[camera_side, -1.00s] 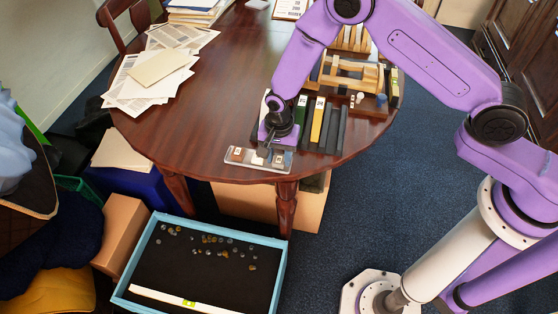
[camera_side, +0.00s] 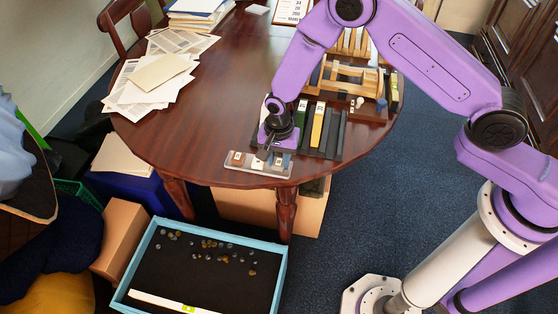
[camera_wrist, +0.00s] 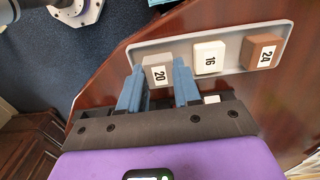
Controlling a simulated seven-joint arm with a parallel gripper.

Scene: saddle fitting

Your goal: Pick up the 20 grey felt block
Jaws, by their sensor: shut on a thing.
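The grey block marked 20 (camera_wrist: 157,72) is between the two blue fingers of my gripper (camera_wrist: 160,80) in the wrist view, and the gripper is shut on it. It is at one end of a shallow grey tray (camera_wrist: 222,74); whether it still touches the tray floor I cannot tell. A cream block marked 16 (camera_wrist: 208,58) and a brown block marked 24 (camera_wrist: 262,51) sit beside it in the tray. In the side view my gripper (camera_side: 265,153) is low over the tray (camera_side: 258,169) at the table's front edge.
A dark rack (camera_side: 335,137) with upright strips stands right of the tray. A wooden frame (camera_side: 350,77) is behind it. Papers (camera_side: 155,75) lie at the table's left. The table middle (camera_side: 225,95) is bare. A blue-rimmed box (camera_side: 281,268) is on the floor below.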

